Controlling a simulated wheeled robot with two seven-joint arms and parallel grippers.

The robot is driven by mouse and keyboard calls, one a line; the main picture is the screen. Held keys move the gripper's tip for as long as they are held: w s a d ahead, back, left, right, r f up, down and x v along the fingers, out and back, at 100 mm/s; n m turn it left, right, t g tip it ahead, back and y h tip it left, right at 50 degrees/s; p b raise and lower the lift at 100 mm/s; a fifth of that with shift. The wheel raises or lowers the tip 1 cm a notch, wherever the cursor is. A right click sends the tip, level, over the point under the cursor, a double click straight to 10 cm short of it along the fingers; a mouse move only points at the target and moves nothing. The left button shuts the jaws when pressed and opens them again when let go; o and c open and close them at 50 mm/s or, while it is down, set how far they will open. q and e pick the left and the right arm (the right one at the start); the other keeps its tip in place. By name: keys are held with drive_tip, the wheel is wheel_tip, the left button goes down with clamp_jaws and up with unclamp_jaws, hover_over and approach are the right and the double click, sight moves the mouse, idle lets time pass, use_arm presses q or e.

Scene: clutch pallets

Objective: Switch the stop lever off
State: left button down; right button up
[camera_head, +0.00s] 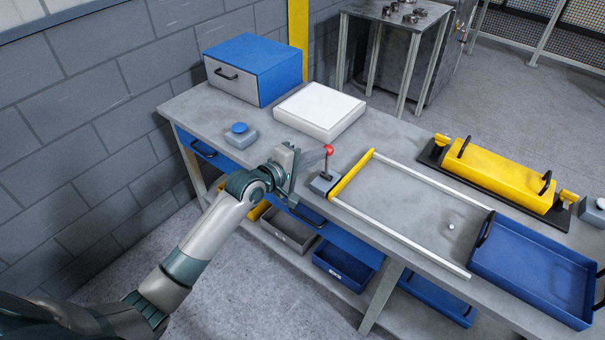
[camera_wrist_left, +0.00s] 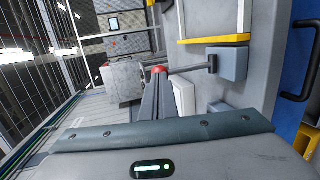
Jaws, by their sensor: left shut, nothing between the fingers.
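The stop lever (camera_head: 327,168) is a grey rod with a red ball knob on a small grey box, at the left end of the rail frame on the bench. It stands roughly upright. In the left wrist view the lever (camera_wrist_left: 190,69) runs sideways from its grey base to the red knob. My left gripper (camera_head: 321,152) is shut and empty, its fingertips close beside the red knob. In the left wrist view the closed fingertips (camera_wrist_left: 158,78) overlap the knob's lower edge; I cannot tell whether they touch it. My right gripper is not in view.
A blue push button (camera_head: 239,128) on a grey box, a white flat box (camera_head: 320,111) and a blue drawer unit (camera_head: 254,65) stand on the bench's left part. A yellow-ended rail frame (camera_head: 410,240), a blue tray (camera_head: 530,268) and a yellow fixture (camera_head: 500,173) occupy the right.

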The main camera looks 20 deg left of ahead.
use_arm(q)
drive_tip(key=w+d+p, duration=0.3)
drive_tip(key=w+p, duration=0.1)
drive_tip(key=w, duration=0.4)
drive_tip(key=shift+r, duration=0.3)
drive_tip(key=shift+r, duration=0.1)
idle(0.6)
